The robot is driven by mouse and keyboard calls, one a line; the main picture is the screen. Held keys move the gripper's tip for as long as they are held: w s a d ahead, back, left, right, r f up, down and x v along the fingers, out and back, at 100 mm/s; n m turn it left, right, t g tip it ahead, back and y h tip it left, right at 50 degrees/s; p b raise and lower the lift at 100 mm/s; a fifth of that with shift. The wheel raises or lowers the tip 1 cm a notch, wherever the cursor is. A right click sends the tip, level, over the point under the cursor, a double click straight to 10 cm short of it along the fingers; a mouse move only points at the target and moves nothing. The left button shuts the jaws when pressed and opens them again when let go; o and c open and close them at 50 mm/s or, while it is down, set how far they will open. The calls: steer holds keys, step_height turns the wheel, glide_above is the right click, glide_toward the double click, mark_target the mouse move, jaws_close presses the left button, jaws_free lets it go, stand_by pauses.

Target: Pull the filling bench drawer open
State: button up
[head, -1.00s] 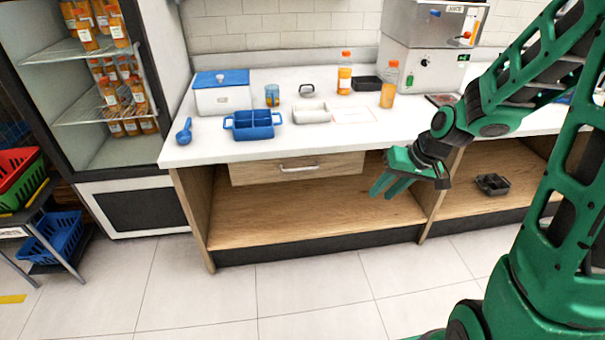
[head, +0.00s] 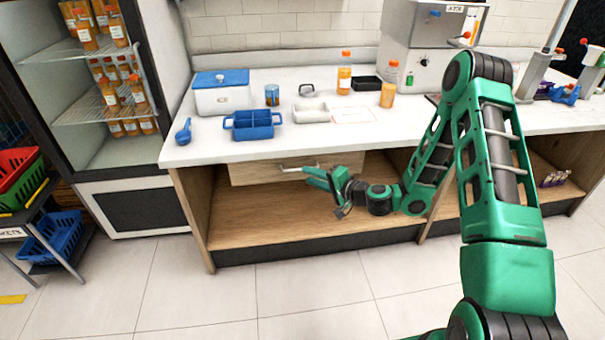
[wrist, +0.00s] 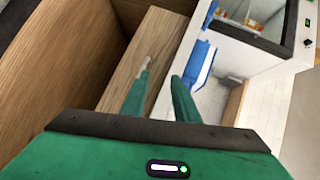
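The bench drawer has a light wood front (head: 250,172) under the white countertop and looks closed. Its metal bar handle (head: 290,169) is partly hidden by my fingers in the head view. My gripper (head: 309,176) is at the drawer front, by the right part of the handle. In the wrist view, my gripper (wrist: 160,80) has its two green fingers apart, with nothing visibly held between them. A short end of the handle (wrist: 146,64) shows just beyond the left fingertip. I cannot tell whether a finger touches it.
The countertop (head: 220,150) above carries a blue divided caddy (head: 252,125), a blue scoop (head: 184,131), a white bin with blue lid (head: 222,93) and bottles. An open shelf (head: 280,215) lies below the drawer. The floor in front is clear.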

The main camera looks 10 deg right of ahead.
step_height(320, 180, down, 5)
steer(key=w+d+m+t+h, duration=0.2)
steer(key=d+m+h, duration=0.1)
steer(key=m, duration=0.2)
steer(key=x, duration=1.1)
steer(key=shift+r+m, duration=0.2)
steer(key=shift+m, duration=0.1)
jaws_close()
